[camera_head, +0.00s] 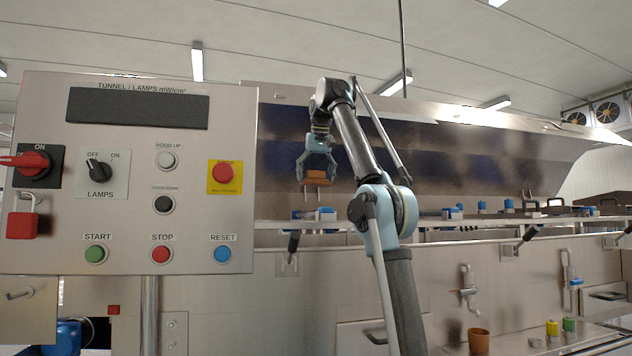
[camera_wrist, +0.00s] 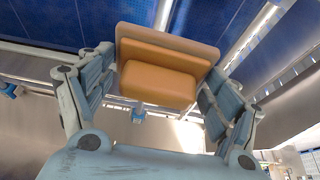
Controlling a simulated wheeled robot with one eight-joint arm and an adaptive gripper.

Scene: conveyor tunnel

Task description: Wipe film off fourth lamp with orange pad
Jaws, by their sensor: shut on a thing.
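My gripper (camera_head: 318,166) is shut on the orange pad (camera_head: 316,178), in front of the raised steel hood. In the wrist view the pad (camera_wrist: 160,82) sits between the two fingers of my gripper (camera_wrist: 158,75), with a flat, lighter orange backing on its far side. Beyond it, pale tube-like bars (camera_wrist: 252,32) run across dark blue panels; one is partly hidden behind the pad. I cannot tell which is the fourth lamp, nor make out any film. The pad appears apart from the bars.
A control panel (camera_head: 137,240) stands at left with a lamps knob (camera_head: 98,171), a red rotary switch (camera_head: 28,162) and a red padlock (camera_head: 22,222). The steel hood (camera_head: 460,125) slants over the conveyor rail (camera_head: 460,222). A brown cup (camera_head: 479,342) stands lower right.

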